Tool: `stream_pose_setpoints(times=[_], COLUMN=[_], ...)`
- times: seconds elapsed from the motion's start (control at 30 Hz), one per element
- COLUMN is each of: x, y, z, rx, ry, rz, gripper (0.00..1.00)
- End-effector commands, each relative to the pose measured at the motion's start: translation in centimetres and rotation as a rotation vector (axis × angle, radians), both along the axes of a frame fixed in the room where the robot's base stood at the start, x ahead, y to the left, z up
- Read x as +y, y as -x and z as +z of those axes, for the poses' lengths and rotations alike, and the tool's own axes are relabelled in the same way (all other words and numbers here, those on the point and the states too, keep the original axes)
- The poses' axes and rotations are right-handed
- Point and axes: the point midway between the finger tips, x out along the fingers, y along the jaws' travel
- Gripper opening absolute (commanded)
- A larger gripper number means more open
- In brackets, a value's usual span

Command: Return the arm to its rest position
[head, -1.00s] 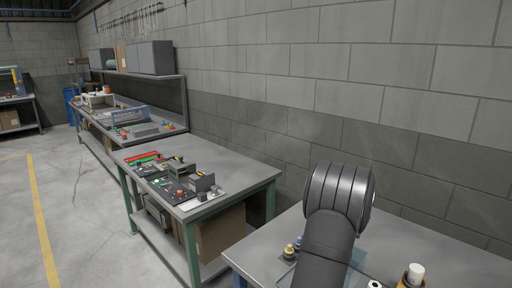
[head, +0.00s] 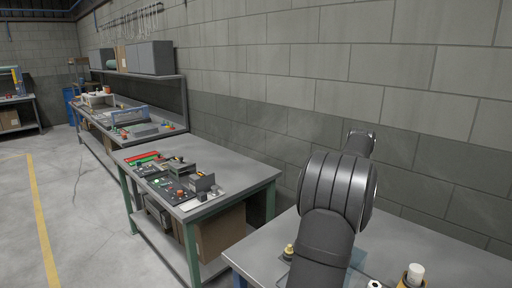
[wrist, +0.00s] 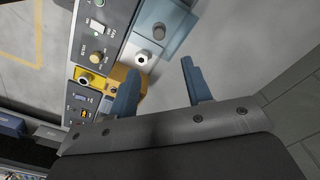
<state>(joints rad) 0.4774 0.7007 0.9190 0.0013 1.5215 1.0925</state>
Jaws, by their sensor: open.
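My gripper (wrist: 158,95) shows in the wrist view with its two blue-grey fingers apart and nothing between them. It hangs over the bench, and control boxes lie beyond the left finger. In the head view my dark arm stands over the near bench (head: 450,250) at the lower right; the fingers cannot be made out there.
The wrist view shows a yellow box (wrist: 88,77), a grey-white box with a round socket (wrist: 142,56) and a dark panel with knobs (wrist: 98,45). A brass-coloured part (head: 289,250) stands near the bench's left edge. A block wall (head: 300,90) runs behind. A second bench (head: 215,158) holds electrical parts.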

Motion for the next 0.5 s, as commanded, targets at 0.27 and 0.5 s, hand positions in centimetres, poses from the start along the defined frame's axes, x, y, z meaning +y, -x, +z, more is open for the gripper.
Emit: stream_pose_setpoints(times=[0.27,0.5], x=[0.0,-0.1], y=[0.1,0.1], z=[-5.8,-10.6], rx=[0.003,0.004], ry=[-0.001,-0.001], rz=[0.000,-0.001], gripper=[0.45,0.45])
